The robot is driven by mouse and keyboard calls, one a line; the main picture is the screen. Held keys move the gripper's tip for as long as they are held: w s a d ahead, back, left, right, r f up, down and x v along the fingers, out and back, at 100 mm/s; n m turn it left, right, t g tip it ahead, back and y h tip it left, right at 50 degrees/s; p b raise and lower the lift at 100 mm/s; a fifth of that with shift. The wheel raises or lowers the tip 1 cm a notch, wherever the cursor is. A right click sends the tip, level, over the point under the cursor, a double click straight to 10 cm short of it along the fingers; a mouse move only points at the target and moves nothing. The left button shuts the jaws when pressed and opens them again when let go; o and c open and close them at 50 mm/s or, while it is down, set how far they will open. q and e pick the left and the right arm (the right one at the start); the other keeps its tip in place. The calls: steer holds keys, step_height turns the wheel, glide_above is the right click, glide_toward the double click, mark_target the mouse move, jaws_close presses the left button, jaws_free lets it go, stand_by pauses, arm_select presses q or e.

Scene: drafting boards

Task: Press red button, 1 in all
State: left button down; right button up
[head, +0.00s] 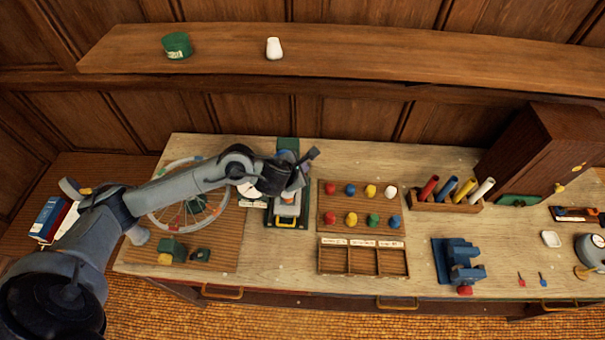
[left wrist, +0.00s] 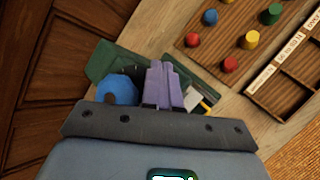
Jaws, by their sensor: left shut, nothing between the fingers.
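I cannot make out a clear red button in either view. My left gripper (head: 288,200) is shut and empty, pointing down over a device with a green back plate (head: 288,144) and a yellow-edged dark front (head: 285,223). My gripper and wrist hide the middle of this device. In the left wrist view the shut fingers (left wrist: 163,84) lie over its green plate (left wrist: 105,60), beside a round blue part (left wrist: 117,90). Whether the fingers touch the device I cannot tell. My right gripper is not in view.
Right of the device stand a board of coloured pegs (head: 360,205) and a divided wooden tray (head: 362,259). A spoked wheel (head: 188,207) lies left, under my arm. A blue vise (head: 458,262), a tube rack (head: 446,206) and a dark cabinet (head: 545,150) stand farther right.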

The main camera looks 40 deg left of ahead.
arm_select(q)
steer(key=shift+f, duration=0.15)
stand_by(0.8)
steer(key=shift+f+b, duration=0.3)
steer(key=shift+b, duration=0.25)
steer(key=shift+f+b, duration=0.5)
steer(key=shift+b, duration=0.05)
stand_by(0.5)
stand_by(0.4)
steer(key=shift+r+p, duration=0.7)
steer(key=shift+r, duration=0.25)
steer(key=shift+r+p, duration=2.3)
steer(key=shift+r, duration=0.2)
